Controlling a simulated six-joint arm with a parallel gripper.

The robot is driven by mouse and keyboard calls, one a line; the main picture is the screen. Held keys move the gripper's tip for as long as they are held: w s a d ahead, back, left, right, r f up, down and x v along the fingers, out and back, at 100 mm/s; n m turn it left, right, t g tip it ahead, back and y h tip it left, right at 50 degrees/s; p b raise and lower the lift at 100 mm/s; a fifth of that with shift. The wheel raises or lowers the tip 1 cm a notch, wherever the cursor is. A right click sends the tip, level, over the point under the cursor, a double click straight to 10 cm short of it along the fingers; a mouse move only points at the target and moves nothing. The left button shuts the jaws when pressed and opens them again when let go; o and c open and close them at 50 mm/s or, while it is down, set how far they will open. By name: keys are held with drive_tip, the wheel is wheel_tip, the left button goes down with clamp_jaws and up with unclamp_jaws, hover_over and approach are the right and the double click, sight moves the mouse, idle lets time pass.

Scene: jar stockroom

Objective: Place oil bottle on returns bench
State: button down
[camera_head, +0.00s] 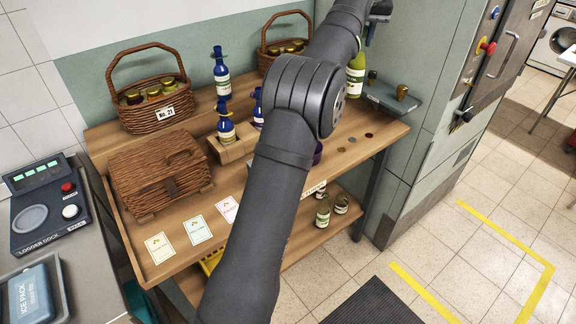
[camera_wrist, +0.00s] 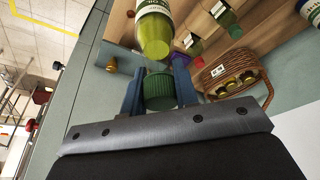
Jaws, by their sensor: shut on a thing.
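The oil bottle (camera_head: 355,77) is yellow-green with a pale label and looks upright at the back right of the wooden bench, beside a grey-green side shelf. In the wrist view the bottle (camera_wrist: 155,38) extends from between my fingers, its green cap (camera_wrist: 160,90) nearest me. My gripper (camera_wrist: 158,86) is shut on it at the cap end. In the head view my arm hides much of the gripper. I cannot tell whether the bottle's base touches the surface. The wooden bench (camera_head: 185,232) has a sign on its front edge, partly hidden by my arm; I cannot read it.
Blue bottles (camera_head: 222,75) stand at the bench's back, near a jar basket (camera_head: 155,118) and a closed wicker hamper (camera_head: 158,182). The side shelf (camera_head: 392,100) holds small items. Cards (camera_head: 195,230) lie in front. Coin-like discs (camera_head: 350,139) lie at the right.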

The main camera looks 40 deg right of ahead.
sight(361, 76)
drive_tip(key=shift+s+d, duration=0.3)
drive_tip(key=shift+s, duration=0.2)
drive_tip(key=shift+s+d, duration=0.25)
drive_tip(key=shift+s, duration=0.2)
wheel_tip(361, 76, down, 11)
drive_tip(key=shift+w+r, duration=0.1)
drive_tip(key=shift+r, duration=0.05)
drive_tip(key=shift+w+f, duration=0.2)
drive_tip(key=shift+f, duration=0.05)
drive_tip(key=w+a+f, duration=0.1)
drive_tip(key=w+f, duration=0.9)
drive_tip(key=w, duration=0.1)
drive_tip(key=shift+f, duration=0.35)
drive_tip(key=shift+w+a+f, duration=0.1)
drive_tip(key=shift+f, duration=0.1)
drive_tip(key=c, duration=1.1)
unclamp_jaws()
